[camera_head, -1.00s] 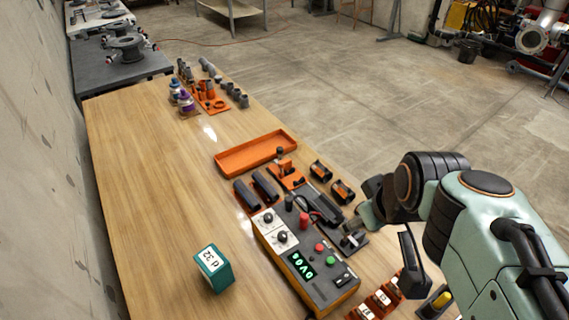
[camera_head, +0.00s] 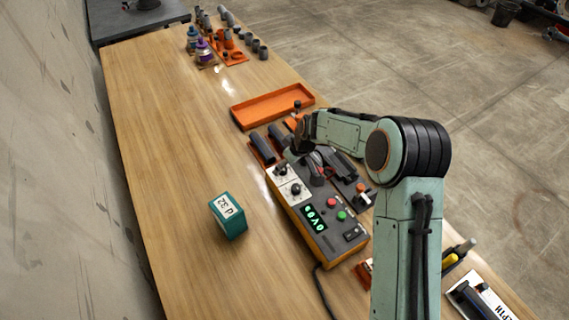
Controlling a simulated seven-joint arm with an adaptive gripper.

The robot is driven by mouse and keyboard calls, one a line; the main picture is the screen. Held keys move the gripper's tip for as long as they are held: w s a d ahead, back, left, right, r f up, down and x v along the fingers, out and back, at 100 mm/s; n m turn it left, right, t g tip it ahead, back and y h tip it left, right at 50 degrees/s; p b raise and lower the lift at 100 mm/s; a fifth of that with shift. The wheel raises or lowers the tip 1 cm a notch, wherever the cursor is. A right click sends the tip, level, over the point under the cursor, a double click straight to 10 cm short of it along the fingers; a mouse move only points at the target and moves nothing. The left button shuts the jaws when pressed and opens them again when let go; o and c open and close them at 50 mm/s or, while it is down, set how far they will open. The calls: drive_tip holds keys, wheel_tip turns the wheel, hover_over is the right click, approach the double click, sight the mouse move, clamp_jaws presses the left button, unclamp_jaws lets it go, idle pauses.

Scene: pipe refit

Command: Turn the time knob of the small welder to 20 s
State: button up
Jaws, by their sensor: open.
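The small welder (camera_head: 322,229) is a grey box with orange-brown sides near the middle of the table. Its two dark knobs on white dial plates, an upper one (camera_head: 281,171) and a lower one (camera_head: 296,188), sit at its far left end. Both dials' marks are too small to read, and I cannot tell which is the time knob. A green lit display (camera_head: 314,217) lies nearer, with red and green buttons beside it. My gripper (camera_head: 306,165) is open, above and just right of the knobs, apparently not touching them. Its fingers are small and partly blend with dark parts behind.
A teal box (camera_head: 228,217) marked 32 stands left of the welder. An orange tray (camera_head: 272,104) and dark pipe pieces (camera_head: 262,148) lie beyond it. Dark tools (camera_head: 350,178) lie to its right. The table's left side is clear.

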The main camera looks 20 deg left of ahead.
drive_tip(key=shift+x, duration=1.35)
clamp_jaws()
drive_tip(key=shift+m, duration=0.3)
drive_tip(key=m, duration=0.2)
drive_tip(key=m+t+h, duration=0.1)
drive_tip(key=m, duration=0.2)
drive_tip(key=shift+s+t+h, duration=0.1)
drive_tip(key=shift+t+h, duration=0.2)
drive_tip(key=m+h, duration=0.1)
drive_tip(key=m, duration=0.2)
drive_tip(key=m+h, duration=0.1)
drive_tip(key=m, duration=0.2)
drive_tip(key=shift+a+m, duration=0.15)
drive_tip(key=shift+m, duration=0.15)
drive_tip(key=m+h, duration=0.1)
drive_tip(key=m, duration=0.2)
drive_tip(key=m+h, duration=0.1)
drive_tip(key=m, duration=0.2)
drive_tip(key=shift+a+h, duration=0.1)
drive_tip(key=shift+h, duration=0.2)
drive_tip(key=m+g, duration=0.1)
drive_tip(key=m, duration=0.1)
drive_tip(key=m+h, duration=0.1)
drive_tip(key=m, duration=0.2)
drive_tip(key=shift+g, duration=0.4)
drive_tip(key=shift+m, duration=0.4)
